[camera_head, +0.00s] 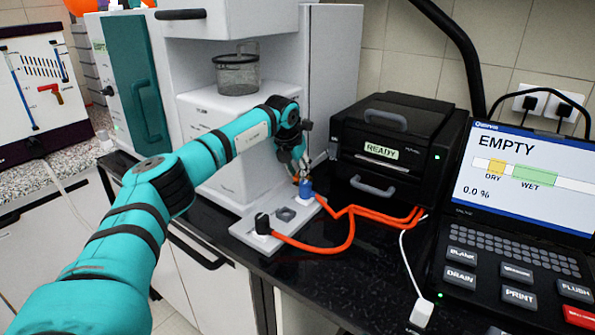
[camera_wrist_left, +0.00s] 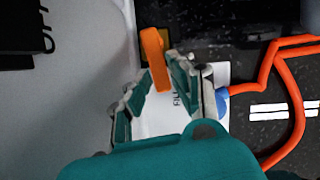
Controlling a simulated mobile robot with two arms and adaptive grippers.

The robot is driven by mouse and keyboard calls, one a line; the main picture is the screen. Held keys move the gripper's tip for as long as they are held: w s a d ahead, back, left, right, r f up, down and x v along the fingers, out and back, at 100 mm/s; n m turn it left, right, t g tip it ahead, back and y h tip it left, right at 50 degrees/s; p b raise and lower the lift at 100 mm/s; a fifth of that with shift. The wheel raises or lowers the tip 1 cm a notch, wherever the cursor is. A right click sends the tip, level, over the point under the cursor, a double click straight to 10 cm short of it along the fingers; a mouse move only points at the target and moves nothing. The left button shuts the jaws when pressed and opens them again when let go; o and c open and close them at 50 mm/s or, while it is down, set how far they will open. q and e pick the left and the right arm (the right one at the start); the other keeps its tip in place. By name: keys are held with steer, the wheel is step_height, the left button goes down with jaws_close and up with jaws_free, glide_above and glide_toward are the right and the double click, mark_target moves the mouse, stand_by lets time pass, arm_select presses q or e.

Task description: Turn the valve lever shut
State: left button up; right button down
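The valve lever is an orange bar (camera_wrist_left: 153,52) in the left wrist view; only a small bit of orange shows at the gripper in the head view. The valve's base is largely hidden by the fingers. A blue fitting (camera_head: 306,188) sits beside the lever. My right gripper is out of view.
Orange hoses (camera_head: 350,222) run from the plate to the black READY unit (camera_head: 385,150). The white machine with a sieve (camera_head: 237,75) stands behind the arm. A console (camera_head: 520,180) reading EMPTY is at right. The dark counter between is mostly clear.

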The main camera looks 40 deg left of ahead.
arm_select(q)
steer(key=shift+o, duration=1.4)
